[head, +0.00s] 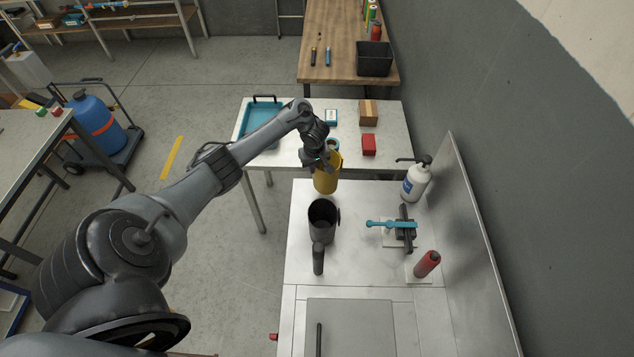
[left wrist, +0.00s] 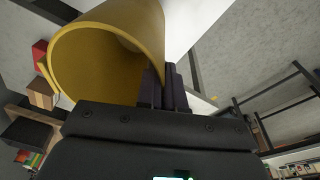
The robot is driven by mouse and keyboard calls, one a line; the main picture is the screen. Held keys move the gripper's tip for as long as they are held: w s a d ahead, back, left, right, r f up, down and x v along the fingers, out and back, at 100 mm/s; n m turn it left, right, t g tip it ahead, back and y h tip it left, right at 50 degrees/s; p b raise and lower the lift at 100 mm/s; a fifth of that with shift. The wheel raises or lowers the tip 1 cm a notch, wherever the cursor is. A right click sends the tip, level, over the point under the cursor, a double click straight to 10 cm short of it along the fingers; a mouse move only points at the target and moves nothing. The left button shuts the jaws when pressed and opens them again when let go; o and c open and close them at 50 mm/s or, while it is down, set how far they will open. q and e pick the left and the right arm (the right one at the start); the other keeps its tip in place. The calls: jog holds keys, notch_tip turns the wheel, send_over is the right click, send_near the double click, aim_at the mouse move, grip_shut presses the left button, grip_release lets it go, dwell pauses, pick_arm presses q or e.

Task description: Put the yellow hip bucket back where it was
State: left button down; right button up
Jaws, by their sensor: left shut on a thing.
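The yellow hip bucket (head: 326,180) is in the head view at the far end of the near metal bench, close to the gap before the white table. My left gripper (head: 320,160) is at its upper rim and is shut on it. In the left wrist view the fingers (left wrist: 165,90) pinch the wall of the bucket (left wrist: 110,50), whose open mouth faces the left. The bucket looks empty in the part of its inside that shows. I cannot tell whether its base touches the bench. My right gripper is not in view.
A black cup-like container (head: 323,220) stands just nearer on the bench (head: 365,265). The white table (head: 390,135) behind holds a blue tray (head: 243,125), a red box (head: 369,144) and a brown box (head: 369,112).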

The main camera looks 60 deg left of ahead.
aim_at(315, 181)
pick_arm(q)
notch_tip(315, 181, down, 6)
jog(key=shift+r+b, duration=0.1)
jog(key=shift+b, duration=0.55)
jog(key=shift+f, duration=0.25)
jog(key=c, duration=1.3)
grip_release()
jog(key=shift+o, duration=0.2)
